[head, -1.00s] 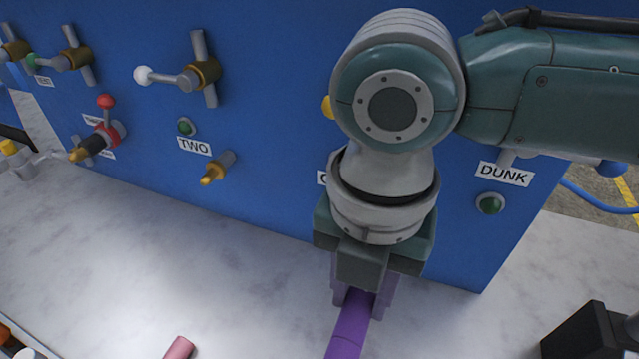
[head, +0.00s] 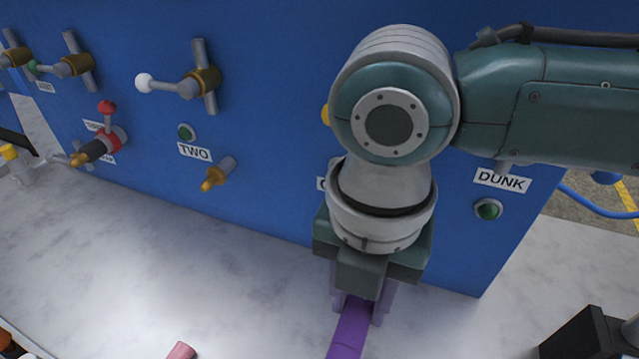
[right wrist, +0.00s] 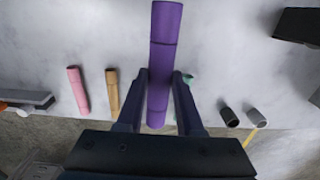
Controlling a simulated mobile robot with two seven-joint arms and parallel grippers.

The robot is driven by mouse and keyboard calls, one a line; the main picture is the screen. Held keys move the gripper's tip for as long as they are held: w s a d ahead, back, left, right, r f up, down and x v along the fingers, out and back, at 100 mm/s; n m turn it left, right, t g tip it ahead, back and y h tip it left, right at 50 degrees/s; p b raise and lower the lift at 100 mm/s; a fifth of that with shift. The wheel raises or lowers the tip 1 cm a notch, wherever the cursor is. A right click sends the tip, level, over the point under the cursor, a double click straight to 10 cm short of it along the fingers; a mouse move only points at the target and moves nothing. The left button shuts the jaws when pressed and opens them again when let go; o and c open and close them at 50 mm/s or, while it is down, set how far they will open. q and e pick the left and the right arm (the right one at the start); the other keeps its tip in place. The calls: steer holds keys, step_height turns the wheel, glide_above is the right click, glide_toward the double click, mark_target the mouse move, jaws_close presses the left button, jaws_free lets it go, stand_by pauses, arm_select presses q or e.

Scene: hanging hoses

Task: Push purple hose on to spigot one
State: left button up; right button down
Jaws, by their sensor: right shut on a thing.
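My right gripper (head: 355,303) points down in front of the blue panel and is shut on the purple hose (head: 348,335). In the right wrist view the hose (right wrist: 166,45) passes between the two fingers (right wrist: 158,85), with one end sticking out beyond them. Spigot one is hidden behind my right arm in the head view. Only a sliver of a label shows at the arm's left edge. Whether the hose touches a spigot cannot be seen. My left gripper is not in view.
The blue panel (head: 270,130) carries spigot two (head: 217,174), a DUNK label (head: 502,180), green buttons and several valve handles. A black block (head: 585,335) stands at right.

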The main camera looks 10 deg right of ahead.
steer(key=shift+p, duration=0.55)
stand_by(0.6)
steer(key=shift+w+d, duration=0.15)
steer(key=shift+w, duration=0.1)
steer(key=shift+w+d+b, duration=0.45)
steer(key=shift+w+d, duration=0.05)
steer(key=shift+w, duration=0.2)
steer(key=shift+s, duration=0.1)
steer(key=shift+s+a+r+p, duration=0.1)
steer(key=shift+s+a+p, duration=0.1)
steer(key=shift+p, duration=0.2)
steer(key=shift+s+a, duration=0.25)
steer(key=shift+s, duration=0.05)
steer(key=shift+p, duration=0.4)
stand_by(1.1)
steer(key=shift+p, duration=0.4)
